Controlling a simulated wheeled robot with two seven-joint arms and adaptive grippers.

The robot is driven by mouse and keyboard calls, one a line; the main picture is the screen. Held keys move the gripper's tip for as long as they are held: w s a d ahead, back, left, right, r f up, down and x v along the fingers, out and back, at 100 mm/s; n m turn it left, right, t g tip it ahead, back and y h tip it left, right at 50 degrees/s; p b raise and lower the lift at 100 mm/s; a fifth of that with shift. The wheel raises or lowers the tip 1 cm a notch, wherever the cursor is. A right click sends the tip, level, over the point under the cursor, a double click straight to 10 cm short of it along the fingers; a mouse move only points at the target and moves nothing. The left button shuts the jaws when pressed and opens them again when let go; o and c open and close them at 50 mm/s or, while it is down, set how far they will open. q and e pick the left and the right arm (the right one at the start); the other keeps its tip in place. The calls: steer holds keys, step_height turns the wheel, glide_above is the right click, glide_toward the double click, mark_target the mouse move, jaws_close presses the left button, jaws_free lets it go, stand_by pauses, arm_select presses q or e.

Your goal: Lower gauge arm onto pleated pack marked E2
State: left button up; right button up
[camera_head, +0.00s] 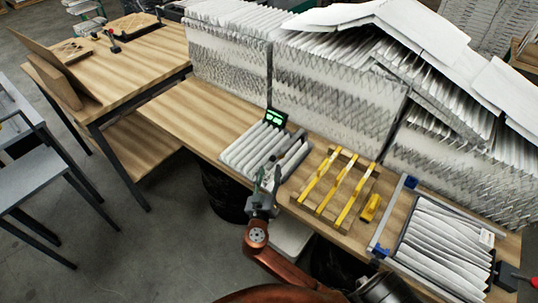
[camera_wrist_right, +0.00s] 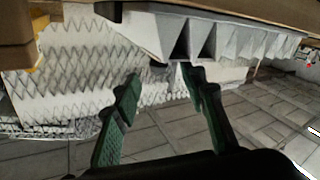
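A white pleated pack (camera_head: 250,147) lies on the wooden bench, with a gauge showing a lit green display (camera_head: 275,118) at its far edge. A thin dark bar (camera_head: 292,143) crosses the pack's right part; it may be the gauge arm. My right gripper (camera_head: 268,178) is at the pack's near right edge; contact cannot be told. In the right wrist view its green-padded fingers (camera_wrist_right: 162,76) are apart with nothing clearly between them, below pale pleats (camera_wrist_right: 225,40). Another pleated pack (camera_head: 440,245) lies at the right with a small unreadable label (camera_head: 487,238). No E2 mark is legible. My left gripper is out of view.
A wooden rack with yellow bars (camera_head: 343,190) and a yellow tool (camera_head: 370,208) sit right of the gripper. A metal frame with blue corners (camera_head: 377,250) borders the right pack. Tall filter stacks (camera_head: 335,95) line the back. The bench left of the gauge (camera_head: 180,115) is clear.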

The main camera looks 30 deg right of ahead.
mark_target(272, 161)
steer(key=x, duration=0.7)
steer(key=shift+d+p, duration=0.15)
steer(key=shift+p, duration=0.25)
steer(key=shift+s, duration=0.1)
jaws_close()
